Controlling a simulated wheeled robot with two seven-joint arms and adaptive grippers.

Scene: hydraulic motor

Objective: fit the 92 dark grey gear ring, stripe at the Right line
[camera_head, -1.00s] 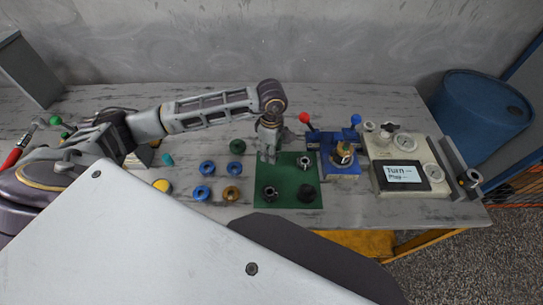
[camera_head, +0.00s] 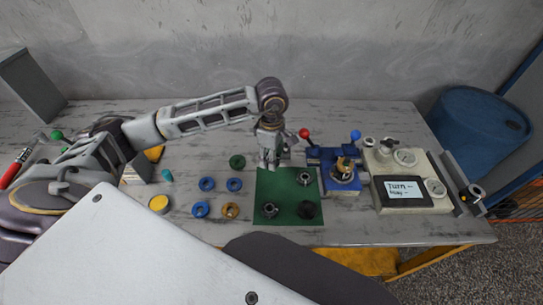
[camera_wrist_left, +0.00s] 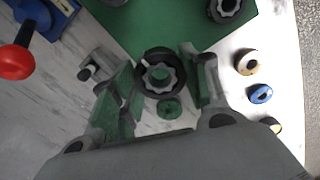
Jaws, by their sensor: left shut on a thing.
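My left gripper (camera_head: 268,164) hangs over the back left edge of the green mat (camera_head: 262,183). In the left wrist view its fingers (camera_wrist_left: 162,80) are shut on a dark gear ring (camera_wrist_left: 150,83) with a toothed inside. A small light mark shows at the ring's upper left. In the head view the held ring is hidden by the gripper. Three other dark rings lie on the mat: back right (camera_head: 304,179), front left (camera_head: 270,210) and front right (camera_head: 307,209). The blue fixture (camera_head: 340,184) right of the mat holds a brass-coloured part (camera_head: 345,165). My right gripper is not in view.
A red-knobbed lever (camera_head: 305,133) and a blue-knobbed one (camera_head: 355,135) stand up at the fixture. A pale panel with a screen (camera_head: 404,192) is further right. A green ring (camera_head: 237,161), blue rings (camera_head: 207,184) and an orange ring (camera_head: 230,210) lie left of the mat.

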